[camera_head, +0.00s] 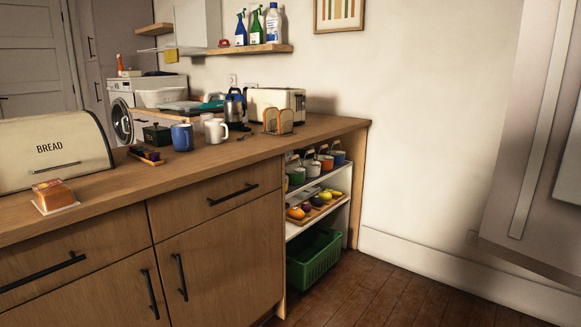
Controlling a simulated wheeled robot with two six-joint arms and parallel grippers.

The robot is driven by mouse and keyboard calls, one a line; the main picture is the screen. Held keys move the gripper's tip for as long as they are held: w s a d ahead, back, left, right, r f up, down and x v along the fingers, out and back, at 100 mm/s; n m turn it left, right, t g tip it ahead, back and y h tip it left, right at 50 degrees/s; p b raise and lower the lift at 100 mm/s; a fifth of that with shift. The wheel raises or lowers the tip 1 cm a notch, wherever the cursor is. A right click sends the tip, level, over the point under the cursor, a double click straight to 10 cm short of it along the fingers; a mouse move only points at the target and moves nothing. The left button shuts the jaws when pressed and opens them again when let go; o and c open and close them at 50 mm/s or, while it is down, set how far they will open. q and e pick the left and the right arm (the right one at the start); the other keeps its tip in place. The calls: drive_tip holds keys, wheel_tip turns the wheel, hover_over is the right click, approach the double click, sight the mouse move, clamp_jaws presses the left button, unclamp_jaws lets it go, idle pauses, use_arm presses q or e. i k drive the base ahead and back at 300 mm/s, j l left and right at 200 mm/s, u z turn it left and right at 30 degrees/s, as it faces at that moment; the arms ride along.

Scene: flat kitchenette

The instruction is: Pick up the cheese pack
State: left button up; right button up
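A small orange pack with a pale label and a white base (54,196) sits on the wooden counter near its front edge, in front of the bread bin. It looks like the cheese pack, but its print is too small to read. Nothing touches it from above. Neither of my grippers shows in the head view.
The cream bread bin (52,152) stands close behind the pack. A blue mug (182,137), a white mug (215,131), a toaster (277,104) and a wooden rack stand farther right on the counter (115,187). A green basket (313,262) sits low in the open shelf. Floor at right is clear.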

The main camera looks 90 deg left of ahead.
sight(50, 197)
drive_tip(key=u, duration=4.05)
drive_tip(key=j, duration=0.1)
